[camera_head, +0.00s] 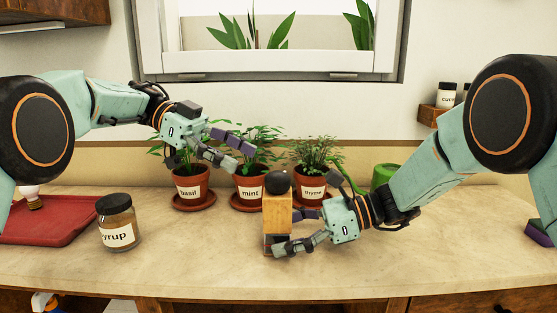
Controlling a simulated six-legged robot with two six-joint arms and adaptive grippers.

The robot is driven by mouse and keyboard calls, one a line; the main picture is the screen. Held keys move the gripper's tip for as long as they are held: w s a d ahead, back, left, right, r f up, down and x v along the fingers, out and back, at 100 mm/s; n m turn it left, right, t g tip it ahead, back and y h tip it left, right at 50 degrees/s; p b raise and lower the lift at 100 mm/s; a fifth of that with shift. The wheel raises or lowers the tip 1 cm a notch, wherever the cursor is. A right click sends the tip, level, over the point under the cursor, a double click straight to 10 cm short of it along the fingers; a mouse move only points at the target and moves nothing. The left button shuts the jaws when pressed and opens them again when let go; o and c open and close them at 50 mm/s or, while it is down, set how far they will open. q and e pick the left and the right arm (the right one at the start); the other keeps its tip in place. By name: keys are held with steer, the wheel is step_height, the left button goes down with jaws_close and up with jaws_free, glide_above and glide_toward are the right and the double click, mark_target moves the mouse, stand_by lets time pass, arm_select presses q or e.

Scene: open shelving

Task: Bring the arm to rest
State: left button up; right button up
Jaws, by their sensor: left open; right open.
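My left arm comes in from the left, and its open gripper (236,153) hangs in front of the basil and mint pots, above the counter, with nothing seen between its fingers. My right arm comes in from the right, and its open gripper (288,230) is low over the counter. Its fingers are spread at a wooden block-shaped object with a dark round knob on top (278,212), which stands upright. The fingers overlap its lower part in the picture; I cannot tell whether they touch it.
Potted basil (190,189), mint (251,189) and thyme (312,190) stand along the back on saucers. A syrup jar (118,222) stands at the left beside a red tray (62,222). A green container (383,177) is behind my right arm. The front middle counter (200,262) is clear.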

mark_target(276, 173)
arm_select(q)
steer(key=x, duration=0.9)
steer(key=shift+s+d, duration=0.1)
steer(key=shift+a+n+t+h, duration=0.25)
steer(key=shift+n+t+h, duration=0.05)
steer(key=shift+n+t, duration=0.55)
steer(key=shift+d+n+t, duration=0.2)
steer(key=shift+n+t, duration=0.35)
steer(key=shift+t, duration=0.2)
steer(key=shift+n+t, duration=1.8)
steer(key=shift+t, duration=0.3)
steer(key=shift+a, duration=0.1)
steer(key=shift+r, duration=0.15)
